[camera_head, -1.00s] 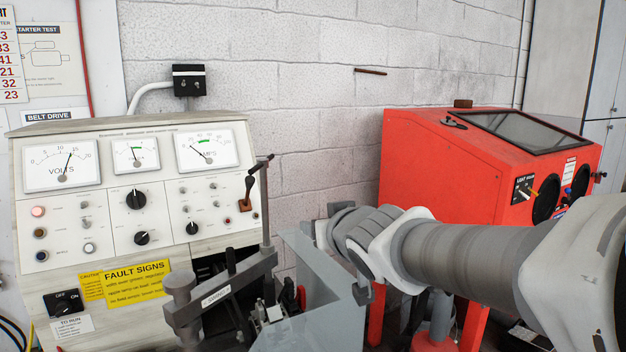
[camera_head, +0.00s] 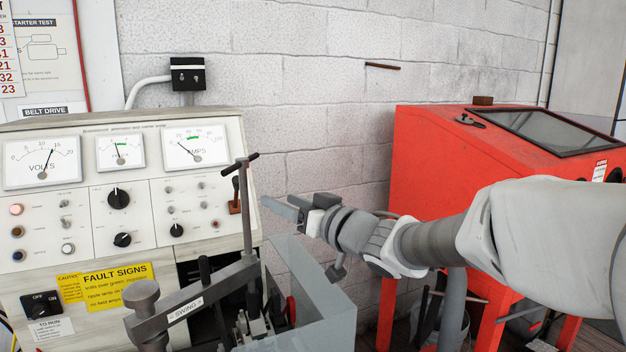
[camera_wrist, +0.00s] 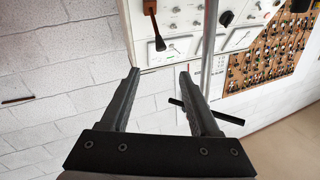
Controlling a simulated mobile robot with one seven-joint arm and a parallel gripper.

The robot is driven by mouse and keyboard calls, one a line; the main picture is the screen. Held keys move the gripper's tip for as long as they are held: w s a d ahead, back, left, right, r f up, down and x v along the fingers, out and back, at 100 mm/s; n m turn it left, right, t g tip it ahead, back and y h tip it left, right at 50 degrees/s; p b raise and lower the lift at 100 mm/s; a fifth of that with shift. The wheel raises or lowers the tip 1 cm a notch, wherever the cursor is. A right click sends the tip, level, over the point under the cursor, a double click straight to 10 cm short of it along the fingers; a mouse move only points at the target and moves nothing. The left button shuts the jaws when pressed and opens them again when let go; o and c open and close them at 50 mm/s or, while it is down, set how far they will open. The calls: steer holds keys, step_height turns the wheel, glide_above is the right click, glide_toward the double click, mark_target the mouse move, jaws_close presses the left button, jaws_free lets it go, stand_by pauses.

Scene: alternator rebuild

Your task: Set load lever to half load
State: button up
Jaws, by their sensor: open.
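The lever also shows at the top of the wrist view (camera_wrist: 154,28), handle end toward the gripper. My gripper (camera_head: 272,203) is right of the lever in the head view, apart from it. In the wrist view my gripper's (camera_wrist: 159,77) two fingers are spread and empty, and the lever lies ahead, roughly in line with the gap. Any scale beside the lever is too small to read.
A T-handled upright rod (camera_head: 245,205) on the swing arm (camera_head: 190,305) stands close to the lever; it passes near the right finger in the wrist view (camera_wrist: 209,50). A grey metal guard (camera_head: 310,300) lies below my gripper. A red cabinet (camera_head: 440,165) stands to the right.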

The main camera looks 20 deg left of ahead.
mark_target(238, 189)
steer(key=p+x, duration=0.1)
steer(key=x, duration=1.6)
steer(key=shift+a, duration=0.2)
jaws_close()
stand_by(0.9)
